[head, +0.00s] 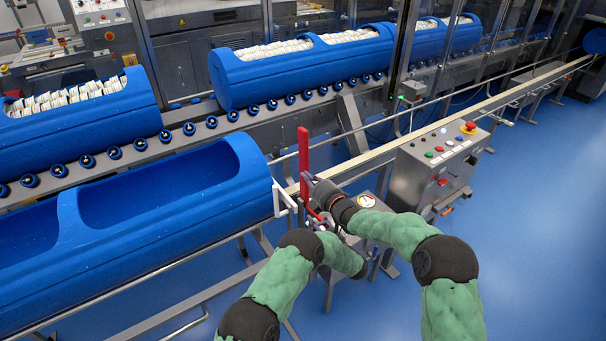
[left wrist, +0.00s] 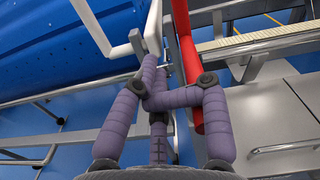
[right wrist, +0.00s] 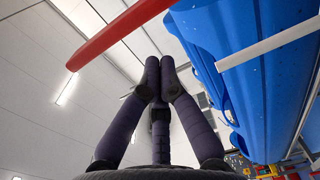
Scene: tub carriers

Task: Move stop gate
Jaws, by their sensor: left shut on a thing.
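The red stop gate (head: 303,150) stands upright at the right end of the near rail, just past the empty blue tub. Its bar also shows in the left wrist view (left wrist: 187,50) and slants across the top of the right wrist view (right wrist: 120,32). My left gripper (head: 322,222) is at the lower part of the gate; its purple fingers are closed around the red bar, one crossing in front of it. My right gripper (head: 312,184) is above the left, close beside the bar. Its fingertips (right wrist: 160,62) are together, with nothing visible between them.
An empty blue tub (head: 165,245) lies on the near rail, close left of the grippers, with a white bracket (head: 283,197) at its end. A control box (head: 437,165) stands at right. Loaded tubs (head: 300,70) sit on the rear roller line. The floor at right is clear.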

